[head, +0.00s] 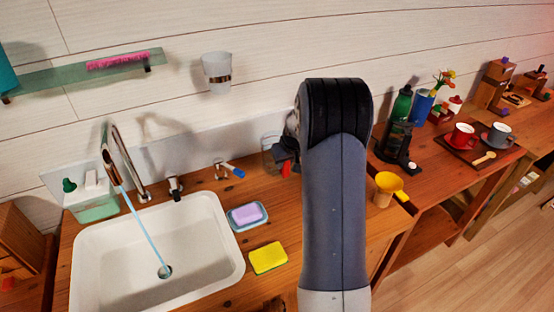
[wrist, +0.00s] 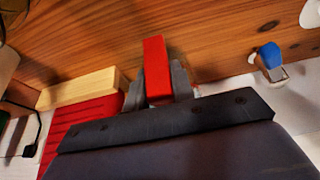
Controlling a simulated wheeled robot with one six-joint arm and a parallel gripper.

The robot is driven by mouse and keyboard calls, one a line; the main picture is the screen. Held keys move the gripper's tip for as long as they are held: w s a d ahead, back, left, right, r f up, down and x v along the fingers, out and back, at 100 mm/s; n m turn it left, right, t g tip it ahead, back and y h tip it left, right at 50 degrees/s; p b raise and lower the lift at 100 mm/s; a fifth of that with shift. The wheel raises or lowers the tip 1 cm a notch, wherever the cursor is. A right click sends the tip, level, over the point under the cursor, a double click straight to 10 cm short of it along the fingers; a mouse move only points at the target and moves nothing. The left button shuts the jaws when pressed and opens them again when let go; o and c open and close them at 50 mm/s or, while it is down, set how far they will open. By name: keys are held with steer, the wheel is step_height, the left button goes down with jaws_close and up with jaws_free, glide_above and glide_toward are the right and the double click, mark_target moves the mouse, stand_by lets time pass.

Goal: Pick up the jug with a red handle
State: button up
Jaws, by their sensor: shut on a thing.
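The jug (head: 269,156) is a clear, see-through vessel standing near the back wall, to the right of the sink, in the head view. My arm covers part of the space beside it. In the wrist view its red handle (wrist: 155,68) is between the two grey fingers of my gripper (wrist: 162,82), which is shut on it. In the head view my gripper (head: 287,158) is dark and partly hidden behind my arm. The jug's body is mostly hidden in the wrist view. I cannot tell whether the jug touches the counter.
A white sink (head: 155,255) with running water is at left. A blue-handled tap (head: 232,170), a soap dish (head: 247,215) and a yellow sponge (head: 268,258) are near the jug. A red thing with a wooden edge (wrist: 85,90) lies beside my gripper.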

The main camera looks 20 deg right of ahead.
jaws_close()
steer(key=shift+r, duration=0.15)
